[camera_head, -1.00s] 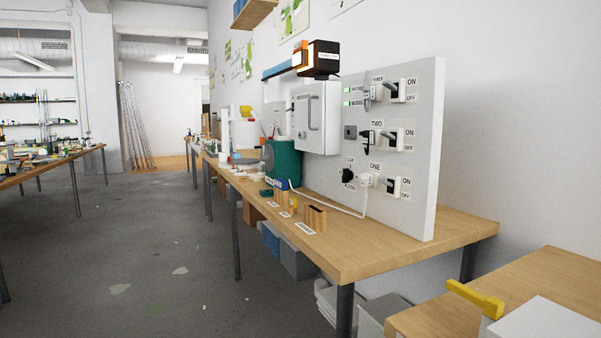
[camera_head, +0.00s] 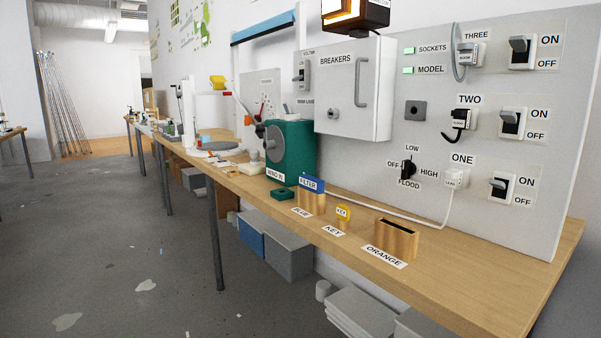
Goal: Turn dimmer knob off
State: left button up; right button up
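A black dimmer knob (camera_head: 408,169) sits on the light grey upright panel (camera_head: 545,210), low and left of the socket marked ONE. Labels around it read OFF on its left, LOW above, HIGH on its right and FLOOD below. Its body looks roughly upright, but its pointer is too small to read for certain. Nothing touches it. Neither of my grippers is in view.
Switches (camera_head: 501,186) and sockets fill the panel's right side. A white cable runs from the socket marked ONE along the wooden bench (camera_head: 470,270). A breaker box (camera_head: 350,90), a green machine (camera_head: 290,150) and an orange-labelled wooden slot block (camera_head: 396,238) stand left of or before the panel.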

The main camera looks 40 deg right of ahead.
aim_at(408, 168)
jog(key=i+j+z, duration=0.1)
jog(key=i+z, duration=0.2)
jog(key=i, duration=0.2)
jog(key=i+j+z, duration=0.15)
jog(key=i+z, duration=0.15)
jog(key=i, duration=0.15)
